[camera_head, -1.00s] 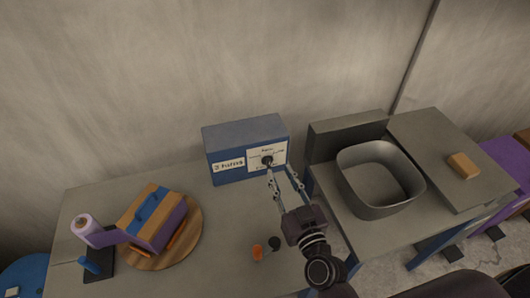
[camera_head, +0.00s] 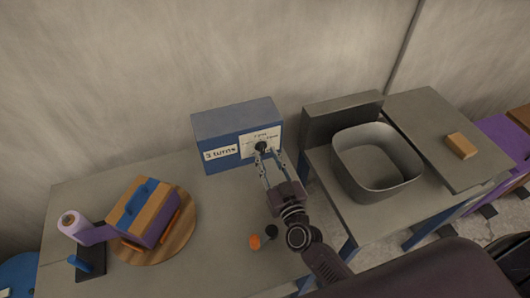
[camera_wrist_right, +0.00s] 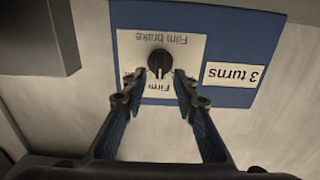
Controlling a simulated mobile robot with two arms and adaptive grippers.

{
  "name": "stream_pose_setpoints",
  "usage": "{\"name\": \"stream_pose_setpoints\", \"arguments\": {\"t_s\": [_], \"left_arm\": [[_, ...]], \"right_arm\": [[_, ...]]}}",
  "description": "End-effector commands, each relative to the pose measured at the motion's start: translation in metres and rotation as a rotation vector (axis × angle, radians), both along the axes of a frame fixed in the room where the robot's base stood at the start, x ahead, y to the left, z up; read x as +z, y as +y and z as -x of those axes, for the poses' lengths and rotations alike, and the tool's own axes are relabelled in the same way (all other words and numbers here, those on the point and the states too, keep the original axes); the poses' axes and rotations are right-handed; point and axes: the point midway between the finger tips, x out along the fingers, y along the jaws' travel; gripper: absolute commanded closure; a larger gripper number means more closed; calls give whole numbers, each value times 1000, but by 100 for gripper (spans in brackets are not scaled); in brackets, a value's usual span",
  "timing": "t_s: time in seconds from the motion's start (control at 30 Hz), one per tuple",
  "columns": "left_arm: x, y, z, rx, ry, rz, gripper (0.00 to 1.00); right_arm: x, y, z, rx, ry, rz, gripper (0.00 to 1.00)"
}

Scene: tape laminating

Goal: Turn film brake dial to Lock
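The film brake dial (camera_head: 261,146) is a round black knob on a white label on the front of a blue box (camera_head: 235,118). In the right wrist view the dial (camera_wrist_right: 160,62) shows upside down with a pale pointer mark, and "Film brake" is printed beside it. My right gripper (camera_head: 269,157) is in front of the dial. In the right wrist view its open fingers (camera_wrist_right: 157,86) flank the dial with a gap between them; I cannot tell whether they touch it. Part of the label's text is hidden by the fingers. My left gripper is not in view.
A "3 turns" label (camera_head: 221,153) sits beside the dial's label. A round wooden board (camera_head: 181,242) carries a purple and tan box (camera_head: 146,212). A grey bin (camera_head: 378,161) stands right. Small orange (camera_head: 255,242) and black (camera_head: 271,232) pieces lie near my arm.

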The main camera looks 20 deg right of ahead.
Motion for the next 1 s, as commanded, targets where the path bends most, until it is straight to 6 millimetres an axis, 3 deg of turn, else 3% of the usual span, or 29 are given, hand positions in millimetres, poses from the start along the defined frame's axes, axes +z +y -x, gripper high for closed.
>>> {"name": "stream_pose_setpoints", "arguments": {"t_s": [0.2, 0.5, 0.77, 1.0], "left_arm": [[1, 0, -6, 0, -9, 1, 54], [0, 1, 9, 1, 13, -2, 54], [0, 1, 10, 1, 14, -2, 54], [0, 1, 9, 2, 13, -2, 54]], "right_arm": [[0, 1, -19, 0, 0, 0, 73], [0, 1, -21, 0, 0, 0, 73], [0, 1, -21, 0, 0, 0, 100], [0, 1, -21, 0, 0, -2, 100]]}}
